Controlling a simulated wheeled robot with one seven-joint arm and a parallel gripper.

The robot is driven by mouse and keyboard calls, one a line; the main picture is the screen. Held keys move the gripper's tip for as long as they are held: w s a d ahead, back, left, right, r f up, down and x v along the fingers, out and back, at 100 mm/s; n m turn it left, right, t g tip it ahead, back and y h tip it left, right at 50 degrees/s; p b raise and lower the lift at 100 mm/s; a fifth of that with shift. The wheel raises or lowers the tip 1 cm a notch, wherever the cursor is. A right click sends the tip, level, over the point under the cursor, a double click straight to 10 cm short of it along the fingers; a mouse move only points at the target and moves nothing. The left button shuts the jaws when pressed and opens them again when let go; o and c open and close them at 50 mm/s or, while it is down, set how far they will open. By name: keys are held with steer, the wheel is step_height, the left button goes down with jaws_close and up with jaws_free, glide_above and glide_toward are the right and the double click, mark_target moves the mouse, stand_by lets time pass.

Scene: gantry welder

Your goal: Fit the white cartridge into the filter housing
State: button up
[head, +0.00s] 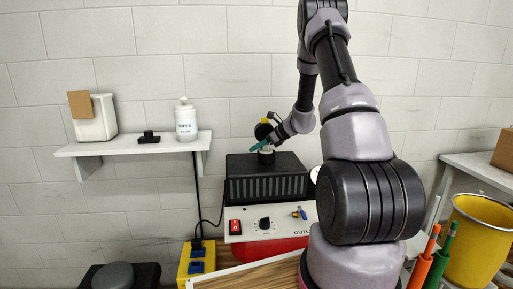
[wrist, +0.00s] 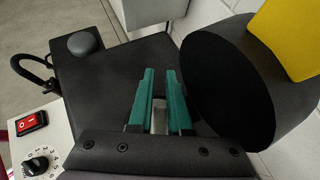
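My gripper (wrist: 160,78) has two green fingers, close together but not touching. A narrow pale piece (wrist: 159,118) fills the gap between them; it appears to be part of the white cartridge, mostly hidden by the fingers. In the head view my gripper (head: 259,144) is above the slotted black box, and a small white patch shows just below it. A black round part with a yellow piece (head: 263,130), seemingly the raised lid of the filter housing, stands behind it. It fills the right of the wrist view as a large black disc (wrist: 228,85). The housing's opening is hidden.
The slotted black box (head: 265,183) sits on a white control panel (head: 250,226) with a red switch and a dial. A wall shelf (head: 130,145) holds a white bottle (head: 186,122) and other items. A yellow bucket (head: 478,240) stands at right.

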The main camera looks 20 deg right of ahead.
steer(key=shift+s+d+f, duration=0.25)
steer(key=shift+s+f, duration=0.1)
steer(key=shift+f, duration=0.3)
steer(key=shift+s+d+f, duration=0.2)
steer(key=shift+s+f, duration=0.1)
steer(key=shift+f, duration=0.3)
steer(key=shift+s+d+r, duration=0.15)
steer(key=shift+d+r, duration=0.25)
steer(key=shift+r, duration=0.05)
steer(key=v, duration=0.3)
steer(key=r+v, duration=0.1)
steer(key=v, duration=0.2)
steer(key=w+v, duration=0.1)
steer(key=v, duration=0.2)
steer(key=shift+a+r, duration=0.35)
steer(key=shift+r, duration=0.1)
steer(key=s+a+r+n+g+h, duration=0.2)
steer(key=s+a+r+n+g, duration=0.1)
steer(key=s+a+r+n, duration=1)
steer(key=s+r+n+t+h, duration=0.1)
steer(key=s+r+n, duration=0.3)
steer(key=s, duration=0.6)
steer(key=s+r+n+t+h, duration=0.1)
steer(key=s+r+n+h, duration=0.2)
steer(key=s, duration=0.6)
step_height(320, 180, up, 2)
steer(key=shift+s+a+r+n+t, duration=0.25)
steer(key=shift+s+a+n+t, duration=0.2)
steer(key=shift+n, duration=0.65)
